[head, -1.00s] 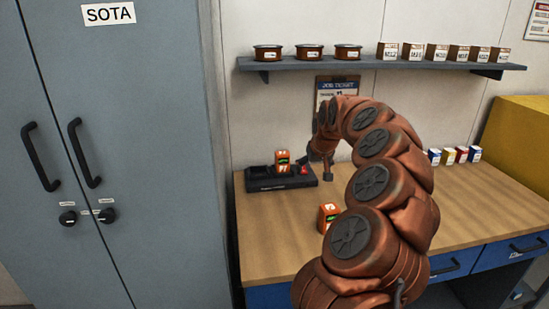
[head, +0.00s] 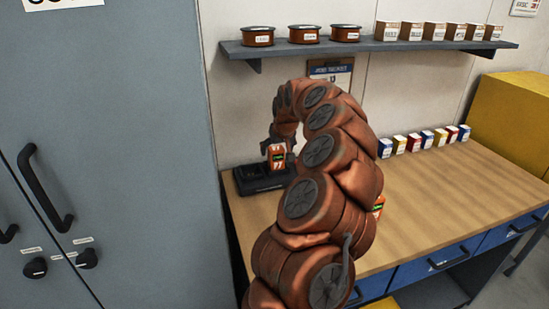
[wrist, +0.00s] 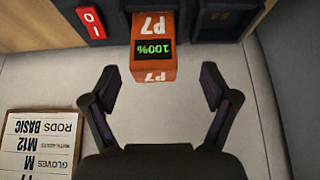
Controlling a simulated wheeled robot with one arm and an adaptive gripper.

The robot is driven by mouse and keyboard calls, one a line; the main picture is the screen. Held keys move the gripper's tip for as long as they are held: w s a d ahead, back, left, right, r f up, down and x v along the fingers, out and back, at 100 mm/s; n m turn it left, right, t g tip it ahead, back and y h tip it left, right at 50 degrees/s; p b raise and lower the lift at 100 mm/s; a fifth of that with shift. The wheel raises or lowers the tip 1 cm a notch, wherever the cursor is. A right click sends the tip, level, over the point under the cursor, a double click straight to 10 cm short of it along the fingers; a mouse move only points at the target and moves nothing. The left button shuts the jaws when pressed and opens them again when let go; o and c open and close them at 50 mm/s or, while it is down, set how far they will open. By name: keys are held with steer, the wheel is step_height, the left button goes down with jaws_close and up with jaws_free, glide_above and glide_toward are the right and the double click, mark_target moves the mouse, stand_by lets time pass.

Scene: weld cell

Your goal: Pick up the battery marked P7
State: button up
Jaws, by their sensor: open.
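The battery marked P7 (head: 277,156) is orange and stands in a dark charger (head: 262,185) at the left end of the workbench. In the wrist view the battery (wrist: 154,70) appears upside down, with "P7" on it and a green "100%" display. My gripper (wrist: 160,78) is open and empty, with one finger on each side of the battery in the picture. I see no contact with it. In the head view my gripper is beside the battery, mostly hidden by my arm and the battery.
A red I/O switch (wrist: 91,22) and an empty dark slot (wrist: 222,15) flank the battery. A job ticket (head: 331,72) hangs behind. Another orange battery (head: 379,205) is partly hidden by my arm. Small boxes (head: 427,138) line the back. The bench's right side is clear.

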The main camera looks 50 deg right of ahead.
mark_target(277, 150)
steer(key=shift+w+d+f+p, duration=0.65)
steer(key=shift+d+f+p, duration=0.1)
steer(key=shift+f+p, duration=0.2)
steer(key=shift+p+x, duration=0.55)
steer(key=shift+x, duration=0.85)
jaws_close()
steer(key=shift+r, duration=0.15)
